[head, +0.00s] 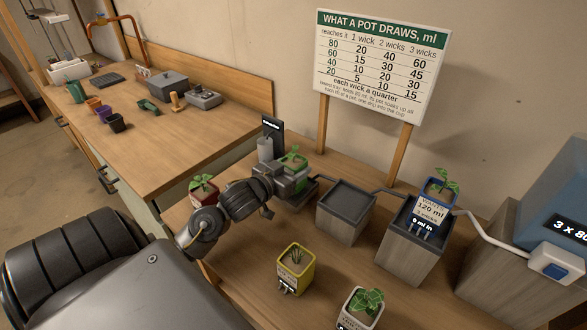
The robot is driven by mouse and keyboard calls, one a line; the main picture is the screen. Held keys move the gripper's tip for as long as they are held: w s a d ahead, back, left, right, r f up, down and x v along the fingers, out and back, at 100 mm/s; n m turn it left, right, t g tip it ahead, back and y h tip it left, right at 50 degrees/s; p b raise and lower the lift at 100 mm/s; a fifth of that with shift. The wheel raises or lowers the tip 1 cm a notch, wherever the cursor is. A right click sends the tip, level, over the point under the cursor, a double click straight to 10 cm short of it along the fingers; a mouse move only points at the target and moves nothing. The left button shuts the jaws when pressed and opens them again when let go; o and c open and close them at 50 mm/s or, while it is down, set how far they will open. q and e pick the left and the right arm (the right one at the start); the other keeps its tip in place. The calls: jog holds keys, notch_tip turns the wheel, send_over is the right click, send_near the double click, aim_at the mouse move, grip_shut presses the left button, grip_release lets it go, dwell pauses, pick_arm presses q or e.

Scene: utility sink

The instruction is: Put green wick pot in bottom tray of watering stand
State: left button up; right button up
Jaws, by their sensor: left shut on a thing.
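The green wick pot (293,164) holds a small leafy plant and is upright in the jaws of my left gripper (292,178). The gripper hides much of the pot's lower part. The watering stand steps down from right to left, with a dark tray on a tall block (417,247), then one on a shorter block (345,219). A dark tray edge (312,186) shows low beside the gripper, at the left end; the gripper hides most of it. I cannot tell whether the pot touches that tray. My right gripper is not in view.
A blue pot (439,187) with a label stands at the taller tray. Red (204,193), yellow (295,268) and white (360,307) pots stand around the bench. A grey cup (265,149) is behind the gripper. A pipe (490,234) runs from the tank. A chart (378,67) stands behind.

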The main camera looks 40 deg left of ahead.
pick_arm(q)
jog(key=shift+f, duration=0.1)
jog(key=o, duration=1.1)
jog(key=shift+s, duration=0.1)
jog(key=s+r+p, duration=0.1)
jog(key=s+r, duration=0.1)
jog(key=s, duration=0.9)
jog(key=shift+s+d, duration=0.15)
jog(key=shift+s, duration=0.2)
